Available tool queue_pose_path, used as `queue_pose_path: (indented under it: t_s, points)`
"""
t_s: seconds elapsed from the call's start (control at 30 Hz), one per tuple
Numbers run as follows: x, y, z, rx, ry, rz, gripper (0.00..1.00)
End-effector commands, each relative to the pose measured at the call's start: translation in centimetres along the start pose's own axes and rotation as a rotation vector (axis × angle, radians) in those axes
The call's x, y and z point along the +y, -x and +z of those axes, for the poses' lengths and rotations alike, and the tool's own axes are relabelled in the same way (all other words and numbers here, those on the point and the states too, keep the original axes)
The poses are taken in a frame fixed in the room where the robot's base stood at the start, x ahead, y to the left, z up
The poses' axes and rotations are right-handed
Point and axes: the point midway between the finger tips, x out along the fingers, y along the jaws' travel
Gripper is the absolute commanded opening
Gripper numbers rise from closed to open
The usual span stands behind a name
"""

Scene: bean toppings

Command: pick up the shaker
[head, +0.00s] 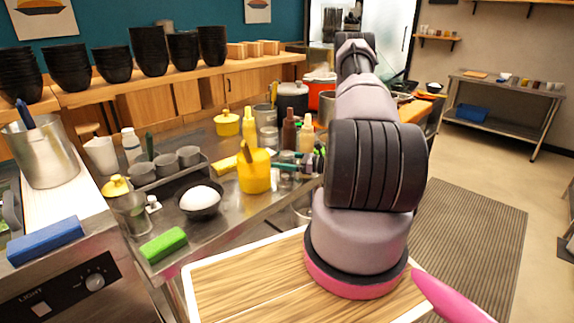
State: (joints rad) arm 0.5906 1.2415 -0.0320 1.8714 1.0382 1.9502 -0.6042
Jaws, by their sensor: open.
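I cannot tell for sure which item is the shaker. A small pale container with a rounded top (152,203) stands on the steel counter, between a yellow-lidded glass jar (127,208) and a dark bowl (200,212) holding something white; it may be the shaker. Several bottles and small containers also stand close together further back, partly hidden by my arm. My arm rises through the right middle of the view. My gripper does not show, so its place relative to these items cannot be seen.
A yellow pitcher (254,172), a green sponge (163,244) and a tray of metal cups (166,164) crowd the counter. A wooden board (245,285) lies in front. Black bowl stacks (148,50) line the back shelf. Open floor with a mat (470,235) is at right.

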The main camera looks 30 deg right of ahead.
Motion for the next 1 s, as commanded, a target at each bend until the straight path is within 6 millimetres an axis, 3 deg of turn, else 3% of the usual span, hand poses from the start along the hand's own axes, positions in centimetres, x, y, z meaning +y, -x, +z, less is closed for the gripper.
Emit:
queue_pose_path:
  t_s: [0.27,0.3,0.43,0.47,0.8,1.0]
  points:
    - [0.0,-0.6,0.0,0.000,0.000,-0.001,1.00]
    - [0.0,-0.5,0.0,0.000,0.000,-0.001,0.96]
    - [0.0,-0.5,0.0,0.001,0.000,-0.001,0.46]
    - [0.0,-0.5,0.0,0.001,0.000,-0.001,0.41]
    - [0.0,-0.5,0.2,0.000,0.001,-0.001,0.42]
    - [-0.1,-0.5,2.2,0.000,0.003,-0.001,0.42]
